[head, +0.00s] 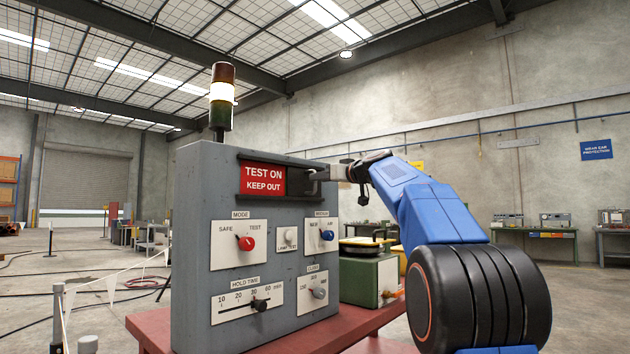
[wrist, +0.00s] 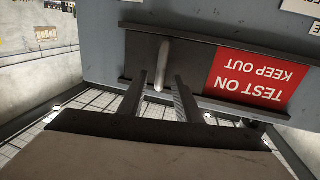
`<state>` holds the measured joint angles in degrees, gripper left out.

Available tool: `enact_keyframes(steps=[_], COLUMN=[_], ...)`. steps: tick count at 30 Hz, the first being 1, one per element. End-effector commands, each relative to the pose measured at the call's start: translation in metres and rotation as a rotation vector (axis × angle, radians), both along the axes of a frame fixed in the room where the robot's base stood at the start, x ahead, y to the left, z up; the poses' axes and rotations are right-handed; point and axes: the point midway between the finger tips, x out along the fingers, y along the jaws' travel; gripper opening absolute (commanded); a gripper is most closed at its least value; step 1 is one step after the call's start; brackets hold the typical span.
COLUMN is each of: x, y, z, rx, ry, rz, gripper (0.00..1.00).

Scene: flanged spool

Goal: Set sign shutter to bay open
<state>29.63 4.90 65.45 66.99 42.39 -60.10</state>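The sign shutter is a dark plate (head: 303,185) sliding in rails at the top of the grey panel, beside the red sign face reading TEST ON KEEP OUT (head: 263,179). The plate covers the right part of the sign window. In the wrist view the picture is upside down, with the dark plate (wrist: 194,62) left of the red face (wrist: 253,77). A pale bar handle (wrist: 163,62) stands out from the plate. My gripper (wrist: 161,77) is open, its two fingers on either side of the handle with gaps showing. In the head view my gripper (head: 328,173) is at the plate's right end.
Below the sign are a red MODE knob (head: 246,243), a blue knob (head: 327,235), a lamp test button (head: 290,237), a HOLD TIME slider (head: 260,304) and a grey knob (head: 320,293). A beacon (head: 221,97) stands on top. A green machine (head: 366,275) sits right of the panel.

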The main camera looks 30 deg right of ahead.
Motion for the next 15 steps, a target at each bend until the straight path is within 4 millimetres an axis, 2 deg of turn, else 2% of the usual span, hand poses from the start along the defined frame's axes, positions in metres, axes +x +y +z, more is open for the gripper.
enact_keyframes(steps=[1, 6, 15], x=[0.009, 0.030, 0.042], y=[0.002, 0.004, 0.006], z=[-0.001, -0.001, 0.000], rx=[-0.001, 0.000, 0.001], ry=[0.001, 0.001, 0.000], rz=[0.002, 0.001, 0.000], gripper=[0.31, 0.31, 0.31])
